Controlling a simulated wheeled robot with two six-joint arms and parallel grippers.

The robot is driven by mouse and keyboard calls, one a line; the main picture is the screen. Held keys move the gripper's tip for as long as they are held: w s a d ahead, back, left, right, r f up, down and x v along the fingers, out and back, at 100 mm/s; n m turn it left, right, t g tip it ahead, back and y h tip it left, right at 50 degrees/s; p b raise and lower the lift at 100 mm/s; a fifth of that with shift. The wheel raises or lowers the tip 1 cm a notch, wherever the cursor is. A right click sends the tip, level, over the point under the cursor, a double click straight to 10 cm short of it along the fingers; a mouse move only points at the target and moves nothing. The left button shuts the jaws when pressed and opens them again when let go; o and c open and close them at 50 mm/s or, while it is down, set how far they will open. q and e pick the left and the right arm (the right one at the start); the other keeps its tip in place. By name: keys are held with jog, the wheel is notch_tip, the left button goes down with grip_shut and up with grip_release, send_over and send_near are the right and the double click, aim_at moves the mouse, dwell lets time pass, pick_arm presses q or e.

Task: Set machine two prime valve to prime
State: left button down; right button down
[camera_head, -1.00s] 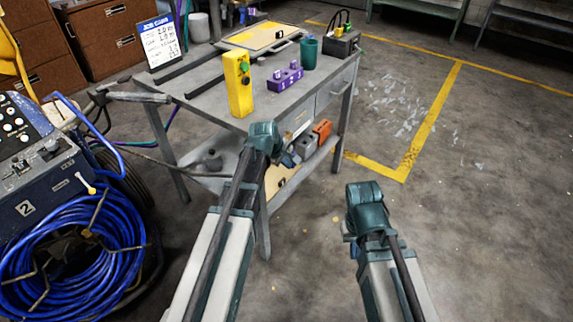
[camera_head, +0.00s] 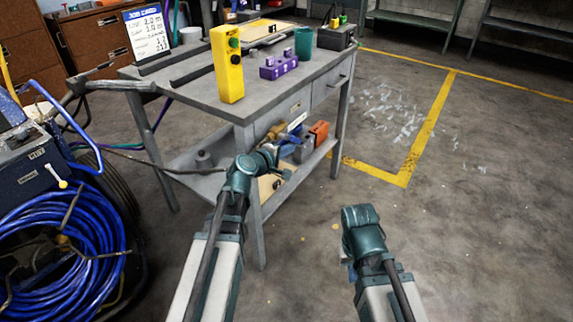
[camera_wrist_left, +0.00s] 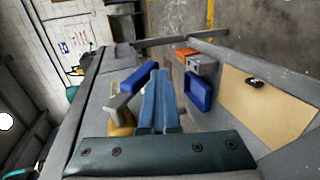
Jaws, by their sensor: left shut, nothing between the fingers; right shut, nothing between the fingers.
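Machine two (camera_head: 25,170) stands at the left edge of the head view, cut off by the frame. A small lever with a pale yellow tip (camera_head: 62,184) sticks out of its side, above a coil of blue hose (camera_head: 65,235). I cannot tell whether this lever is the prime valve or how it is set. My left gripper (camera_head: 268,155) is in front of the workbench's lower shelf, right of the machine and well apart from it. In the left wrist view its blue fingers (camera_wrist_left: 160,100) are together and empty. My right gripper (camera_head: 360,222) is over open floor; its fingers are hidden.
The workbench (camera_head: 205,88) holds a yellow control box (camera_head: 228,65), a purple block (camera_head: 278,67) and a green cup (camera_head: 304,42). An orange bin (camera_head: 318,131) is on its lower shelf. The floor to the right is clear, with yellow lines (camera_head: 425,130).

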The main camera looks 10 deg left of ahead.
aim_at(294, 140)
pick_arm(q)
jog(key=w+t+b, duration=0.1)
jog(key=b, duration=0.1)
jog(key=w+r+t+h+b, duration=0.1)
jog(key=t, duration=0.1)
jog(key=shift+d+r+b, duration=0.1)
jog(key=shift+d+b, duration=0.25)
jog(key=shift+b, duration=0.05)
jog(key=shift+w+d+r, duration=0.1)
jog(key=shift+w+r, duration=0.15)
pick_arm(e)
notch_tip(294, 140, down, 5)
jog(key=shift+r, duration=0.15)
pick_arm(q)
jog(key=shift+w+r+p, duration=0.15)
jog(key=shift+p, duration=0.25)
pick_arm(e)
jog(key=shift+r, duration=0.15)
